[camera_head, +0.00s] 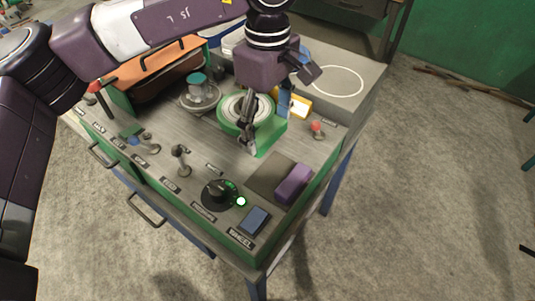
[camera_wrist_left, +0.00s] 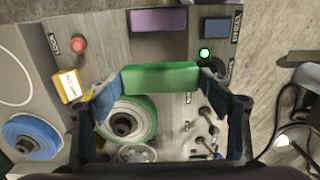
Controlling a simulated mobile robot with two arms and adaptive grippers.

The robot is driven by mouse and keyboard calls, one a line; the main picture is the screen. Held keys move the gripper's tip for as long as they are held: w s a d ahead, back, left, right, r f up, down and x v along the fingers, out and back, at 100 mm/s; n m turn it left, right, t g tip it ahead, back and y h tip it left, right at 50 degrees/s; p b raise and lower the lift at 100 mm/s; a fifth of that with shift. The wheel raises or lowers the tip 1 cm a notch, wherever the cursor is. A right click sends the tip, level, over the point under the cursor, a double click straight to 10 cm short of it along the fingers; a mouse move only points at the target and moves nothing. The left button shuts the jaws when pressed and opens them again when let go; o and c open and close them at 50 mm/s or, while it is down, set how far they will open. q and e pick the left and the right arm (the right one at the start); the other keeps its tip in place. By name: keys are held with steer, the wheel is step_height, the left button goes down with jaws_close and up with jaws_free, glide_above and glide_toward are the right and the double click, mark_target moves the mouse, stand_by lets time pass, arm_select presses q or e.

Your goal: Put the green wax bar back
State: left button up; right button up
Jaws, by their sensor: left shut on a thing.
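The green wax bar (camera_head: 270,138) is held by my left gripper (camera_head: 266,124) above the bench top, in front of a round wheel with a green rim (camera_head: 232,122). In the left wrist view the green bar (camera_wrist_left: 160,77) lies across between the two fingertips (camera_wrist_left: 158,84), one at each end. The bar partly covers the wheel (camera_wrist_left: 142,108) there. A purple bar (camera_head: 294,184) lies at the bench's right front, beside a bare dark patch (camera_head: 264,174); the purple bar also shows in the left wrist view (camera_wrist_left: 158,20). My right gripper is not in view.
The bench top (camera_head: 205,150) carries a red knob (camera_head: 317,126), a yellow-edged box (camera_head: 301,105), a black dial (camera_head: 216,193), a blue block (camera_head: 255,220) and upright levers (camera_head: 180,158). An orange-lidded box (camera_head: 150,70) stands at the back left.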

arm_select(q)
step_height(320, 180, down, 6)
steer(key=shift+r+p, duration=0.1)
steer(key=shift+p, duration=0.5)
step_height(320, 180, down, 4)
steer(key=shift+r+p, duration=0.1)
steer(key=shift+p, duration=0.55)
steer(key=shift+f, duration=0.4)
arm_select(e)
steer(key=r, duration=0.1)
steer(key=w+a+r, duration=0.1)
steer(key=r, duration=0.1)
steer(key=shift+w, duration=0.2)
arm_select(q)
steer(key=shift+f, duration=0.2)
steer(key=o, duration=1.1)
steer(key=shift+o, duration=0.2)
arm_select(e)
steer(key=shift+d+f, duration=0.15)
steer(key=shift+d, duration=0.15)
arm_select(q)
steer(key=shift+r, duration=0.1)
